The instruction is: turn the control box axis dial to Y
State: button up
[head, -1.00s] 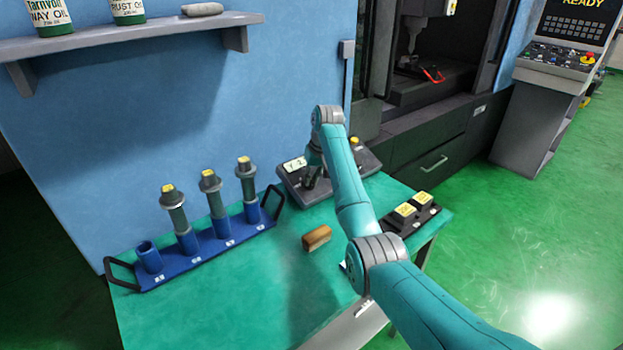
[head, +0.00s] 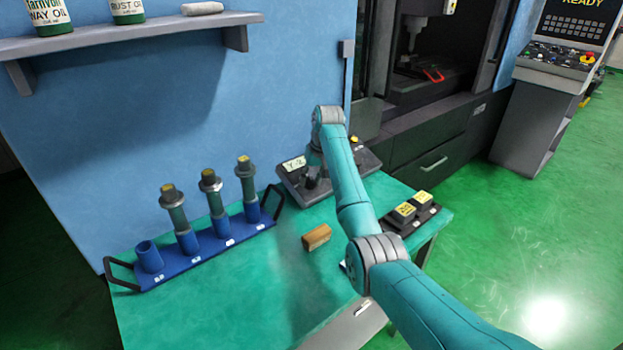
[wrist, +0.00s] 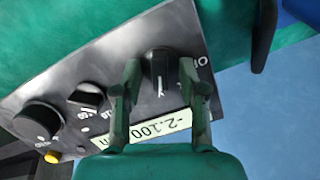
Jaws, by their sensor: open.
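The grey control box (wrist: 60,95) lies on the green table at the back, against the blue wall; it also shows in the head view (head: 371,160), partly behind my arm. In the wrist view a black dial (wrist: 159,68) with a pale pointer line stands between the two fingers of my gripper (wrist: 160,82). The fingers are open on either side of it; I cannot tell whether they touch it. Its markings are mostly hidden or too small to read. The display (wrist: 150,127) shows -2.100, partly covered by a finger; in the head view it seems to begin with Y.
Other knobs (wrist: 38,120) and a yellow button (wrist: 53,156) sit on the box. A blue rack (head: 205,250) with several upright holders stands left, its black handle near the box. A wooden block (head: 316,237) lies in front. Yellow-topped blocks (head: 404,212) stand right.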

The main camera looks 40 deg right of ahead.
aim_at(316, 191)
jog(key=v, duration=0.7)
jog(key=shift+r, duration=0.25)
dwell(0.4)
